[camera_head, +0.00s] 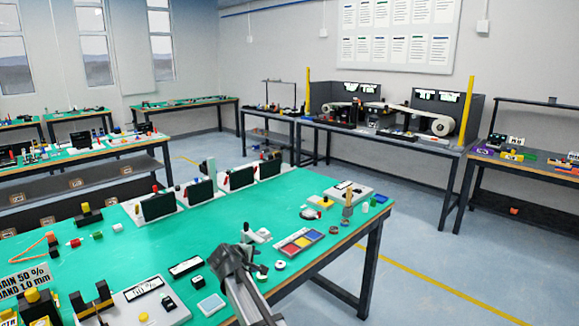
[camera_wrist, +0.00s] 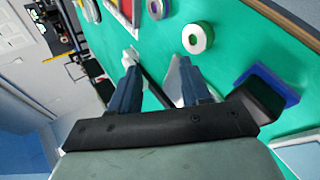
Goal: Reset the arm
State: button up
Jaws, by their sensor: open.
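My gripper (camera_head: 236,258) is above the front part of the green-topped table (camera_head: 190,245) in the head view, with my arm reaching up from the bottom edge. In the wrist view my gripper (camera_wrist: 155,72) has its two blue-grey fingers apart, with green tabletop and a dark strip showing between them. I see nothing held between the fingers. In the head view the fingertips are small and hard to make out.
A tray with coloured compartments (camera_head: 298,241) lies right of my gripper. Dark upright panels (camera_head: 158,205) stand along the far side.

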jog(key=shift+n+h, duration=0.4)
jog(key=shift+h, duration=0.3)
jog(key=d+f, duration=0.1)
jog(key=d, duration=0.5)
jog(key=d+f, duration=0.1)
jog(key=d, duration=0.2)
jog(key=shift+f, duration=0.3)
jog(key=s+d+f+m+g, duration=0.2)
jog(key=s+d+f, duration=0.25)
jog(key=f, duration=0.35)
jog(key=s+d+f+m+g, duration=0.1)
jog(key=s+d+f+g, duration=0.15)
jog(key=d+f, duration=0.45)
jog(key=s+d+f+m+g, duration=0.2)
jog(key=s+d+f, duration=0.1)
jog(key=s+f, duration=0.6)
jog(key=s+d+f+m+g, duration=0.3)
jog(key=s+d+f, duration=0.1)
jog(key=s+f, duration=0.6)
jog(key=s+d+f+m+g+y, duration=0.1)
jog(key=s+f+m+g+y, duration=0.1)
jog(key=s, duration=1.3)
jog(key=s+f+m+g+y, duration=0.3)
jog(key=s+f+m+g, duration=0.2)
jog(key=s, duration=1)
notch_tip(320, 180, down, 3)
jog(key=shift+s+d+r+m, duration=0.2)
jog(key=shift+s+d+m, duration=0.1)
jog(key=shift+s+d, duration=0.1)
